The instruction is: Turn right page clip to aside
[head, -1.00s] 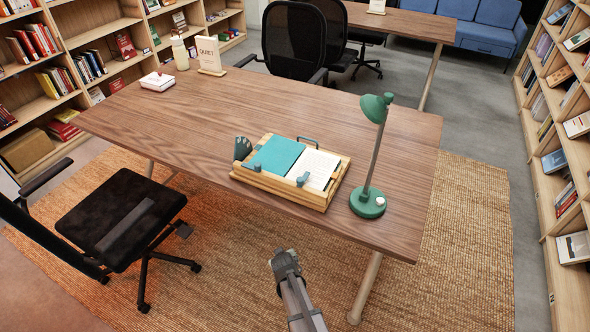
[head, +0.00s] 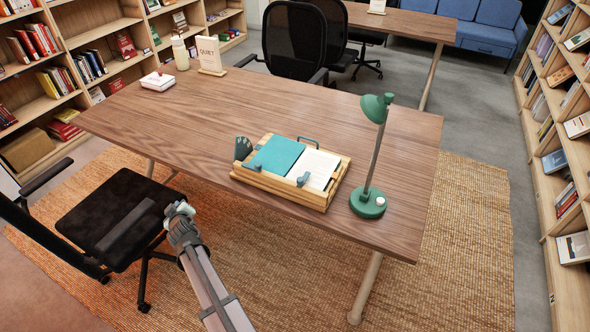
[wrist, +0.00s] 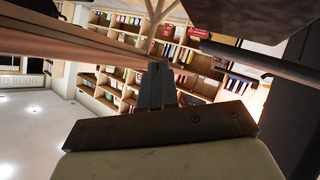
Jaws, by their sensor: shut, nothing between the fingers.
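A light wooden book stand (head: 292,199) lies near the right front of the desk. On it are a teal cover or page (head: 276,155) at left and a white page (head: 318,166) at right. A small blue-grey clip (head: 303,180) sits at the front edge of the white page. A dark green upright piece (head: 243,148) stands at the stand's left end. My gripper (head: 176,210) is left of the stand and well apart from it, in front of the desk by the chair seat. In the wrist view its fingers (wrist: 158,84) are together and empty.
A green lamp (head: 368,203) stands right of the stand. The desk (head: 200,120) is clear to the left, with a white box (head: 158,81), a bottle (head: 181,54) and a sign (head: 210,56) far back. A black chair (head: 118,215) is close to my gripper.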

